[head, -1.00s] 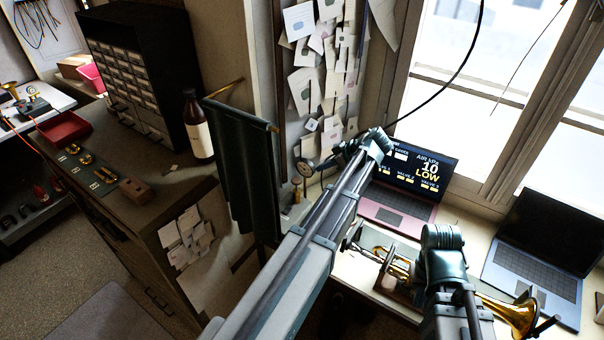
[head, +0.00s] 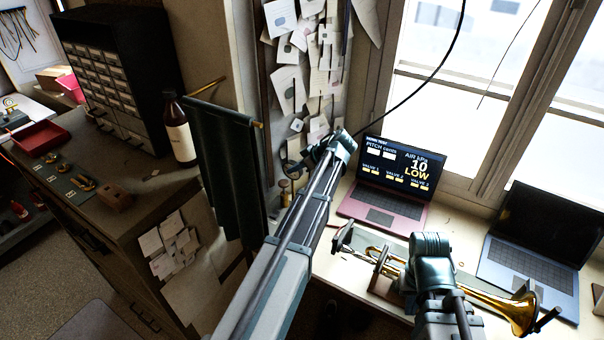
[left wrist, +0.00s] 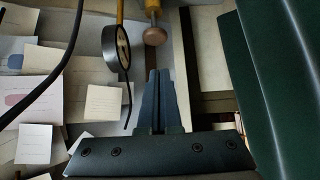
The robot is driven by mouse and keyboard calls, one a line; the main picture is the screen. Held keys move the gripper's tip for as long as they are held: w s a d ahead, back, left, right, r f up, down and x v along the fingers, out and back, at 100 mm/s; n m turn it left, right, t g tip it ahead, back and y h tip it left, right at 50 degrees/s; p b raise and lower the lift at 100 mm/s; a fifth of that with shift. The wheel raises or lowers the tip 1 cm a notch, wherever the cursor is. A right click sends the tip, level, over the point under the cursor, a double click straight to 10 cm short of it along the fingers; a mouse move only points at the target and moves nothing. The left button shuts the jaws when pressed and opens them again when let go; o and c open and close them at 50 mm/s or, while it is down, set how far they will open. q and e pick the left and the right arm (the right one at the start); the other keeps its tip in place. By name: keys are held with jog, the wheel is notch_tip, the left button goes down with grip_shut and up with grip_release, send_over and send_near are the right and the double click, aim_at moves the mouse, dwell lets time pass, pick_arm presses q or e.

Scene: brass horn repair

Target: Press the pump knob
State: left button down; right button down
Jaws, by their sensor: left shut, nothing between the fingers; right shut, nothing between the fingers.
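A round dial gauge (left wrist: 122,48) hangs just left of the knob. In the head view the pump (head: 286,190) stands in the window corner, below and left of my left wrist.
A red laptop (head: 395,185) shows air 10 kPa, LOW. A blue laptop (head: 535,250) stands to its right. A dark green cloth (head: 228,165) hangs left of the pump. Pinned papers (head: 290,88) cover the wall behind. A drawer cabinet (head: 110,70) and a bottle (head: 180,130) stand further left.

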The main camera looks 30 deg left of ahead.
aim_at(283, 183)
pick_arm(q)
jog(key=shift+w+a+f+b, duration=0.1)
jog(key=shift+a+f+b, duration=0.25)
jog(key=shift+f+b, duration=0.55)
jog(key=shift+s+a+f+b, duration=0.1)
jog(key=shift+a+f+b, duration=0.2)
jog(key=shift+f+b, duration=0.6)
jog(key=shift+w+a+f+b, duration=0.1)
jog(key=shift+a+f+b, duration=0.4)
jog(key=shift+f, duration=0.65)
jog(key=shift+d, duration=0.15)
notch_tip(283, 183, down, 4)
jog(key=b, duration=0.4)
jog(key=shift+r, duration=0.15)
jog(key=shift+d+r, duration=0.1)
